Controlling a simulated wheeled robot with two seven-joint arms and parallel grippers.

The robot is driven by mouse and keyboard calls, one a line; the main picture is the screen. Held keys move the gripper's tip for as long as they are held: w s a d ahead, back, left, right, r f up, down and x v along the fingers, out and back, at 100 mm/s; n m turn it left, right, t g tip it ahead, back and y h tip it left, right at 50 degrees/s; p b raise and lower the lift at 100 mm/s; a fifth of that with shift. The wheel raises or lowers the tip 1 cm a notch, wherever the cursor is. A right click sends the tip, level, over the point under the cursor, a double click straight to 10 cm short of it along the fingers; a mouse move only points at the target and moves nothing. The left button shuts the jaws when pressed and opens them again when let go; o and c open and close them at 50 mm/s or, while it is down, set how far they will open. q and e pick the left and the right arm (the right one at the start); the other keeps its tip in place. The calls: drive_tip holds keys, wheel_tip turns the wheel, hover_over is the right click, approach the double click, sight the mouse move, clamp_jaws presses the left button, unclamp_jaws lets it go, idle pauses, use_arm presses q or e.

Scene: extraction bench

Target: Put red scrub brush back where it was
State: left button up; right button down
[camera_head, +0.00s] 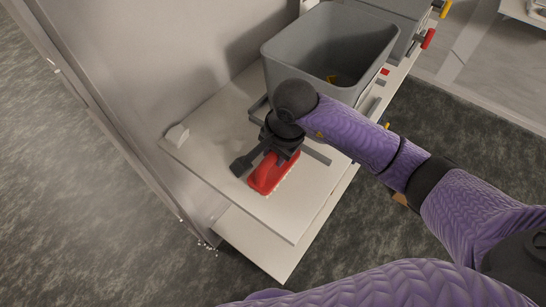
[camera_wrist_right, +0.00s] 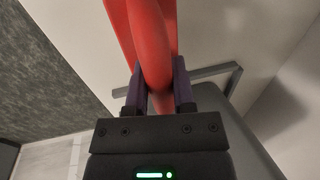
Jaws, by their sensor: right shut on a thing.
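The red scrub brush (camera_head: 270,174) is at the near end of the white bench shelf, under my right gripper (camera_head: 263,158). In the right wrist view, the fingers of my right gripper (camera_wrist_right: 159,90) are shut on the red handle of the brush (camera_wrist_right: 150,40). From the head view I cannot tell whether the bristles touch the shelf. The gripper and wrist hide part of the brush. My left gripper is not in view.
A grey bin (camera_head: 290,60) stands on the white shelf (camera_head: 220,130) behind my right wrist. A small white block (camera_head: 177,134) sits at the shelf's left edge. A grey bracket (camera_head: 317,155) lies beside the gripper. A red-handled thing (camera_head: 428,39) is at the upper right.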

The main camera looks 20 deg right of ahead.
sight(284, 170)
drive_tip(key=shift+f, duration=0.9)
drive_tip(key=c, duration=0.9)
unclamp_jaws()
drive_tip(key=shift+f, duration=0.15)
drive_tip(key=o, duration=0.4)
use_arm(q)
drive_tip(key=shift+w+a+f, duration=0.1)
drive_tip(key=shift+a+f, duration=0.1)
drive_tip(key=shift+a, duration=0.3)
use_arm(e)
drive_tip(key=shift+o, duration=0.2)
drive_tip(key=shift+r, duration=0.5)
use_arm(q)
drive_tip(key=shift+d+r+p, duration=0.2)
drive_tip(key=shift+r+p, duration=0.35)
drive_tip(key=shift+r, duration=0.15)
use_arm(e)
wheel_tip(284, 170, up, 11)
drive_tip(key=s+d, duration=0.1)
drive_tip(key=s, duration=0.1)
drive_tip(key=shift+d+r, duration=0.15)
drive_tip(key=shift+d, duration=0.05)
